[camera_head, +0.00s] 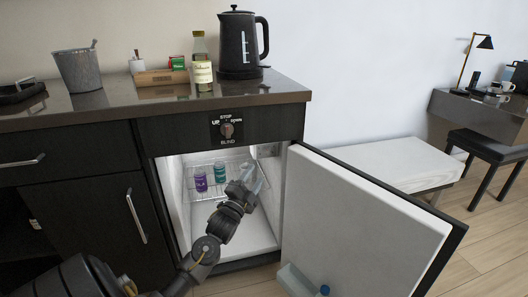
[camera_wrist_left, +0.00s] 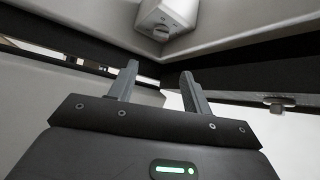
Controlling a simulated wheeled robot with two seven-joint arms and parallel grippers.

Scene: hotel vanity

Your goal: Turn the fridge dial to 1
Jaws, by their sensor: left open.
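The open fridge has a white interior (camera_head: 181,208). My left gripper (camera_head: 254,176) reaches inside it, near the right side of the opening. In the left wrist view the same gripper (camera_wrist_left: 159,70) has its two fingers apart with nothing between them. Beyond the fingertips, high up, is a white housing (camera_wrist_left: 168,14) with a small round part (camera_wrist_left: 160,33) on its underside, which looks like the fridge dial. The fingers are apart from it. Its numbers cannot be read. In the head view the dial cannot be made out. My right gripper is not in view.
The fridge door (camera_head: 365,225) stands wide open to the right. A purple can (camera_head: 201,180) and a teal can (camera_head: 220,172) stand on the wire shelf left of my gripper. A separate knob labelled BLIND (camera_head: 227,130) is on the panel above. A kettle (camera_head: 238,45) stands on the counter.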

